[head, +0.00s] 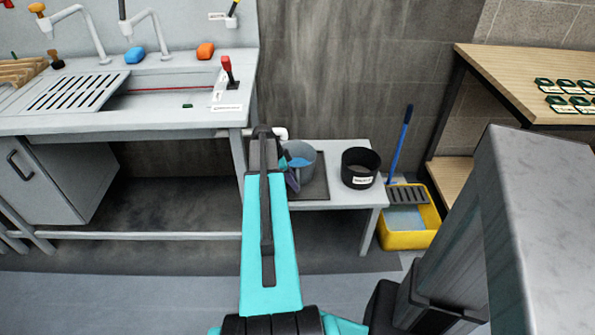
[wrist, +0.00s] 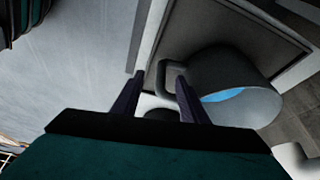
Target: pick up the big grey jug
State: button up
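The big grey jug (head: 305,172) stands upright on a dark mat on the low table, with blue liquid inside. In the wrist view the jug (wrist: 232,82) is at the right, with its loop handle (wrist: 162,80) towards the middle. My gripper (wrist: 159,76) is open, its two dark fingers apart. The outer bar of the handle shows between the fingertips, and the right finger overlaps the handle's opening. I cannot tell whether they touch. In the head view my gripper (head: 290,178) is at the jug's left side, and my arm hides part of the jug.
A black pot (head: 360,168) stands right of the jug on the low grey table (head: 340,199). A yellow mop bucket (head: 412,238) with a blue-handled tool is on the floor to the right. A sink counter (head: 150,118) is at the left, and a wooden shelf (head: 530,55) at the right.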

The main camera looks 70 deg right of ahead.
jog(key=shift+f, duration=0.1)
jog(key=shift+d+x, duration=0.2)
jog(key=shift+x, duration=2.35)
jog(key=shift+w, duration=0.2)
jog(key=shift+c, duration=0.5)
grip_shut()
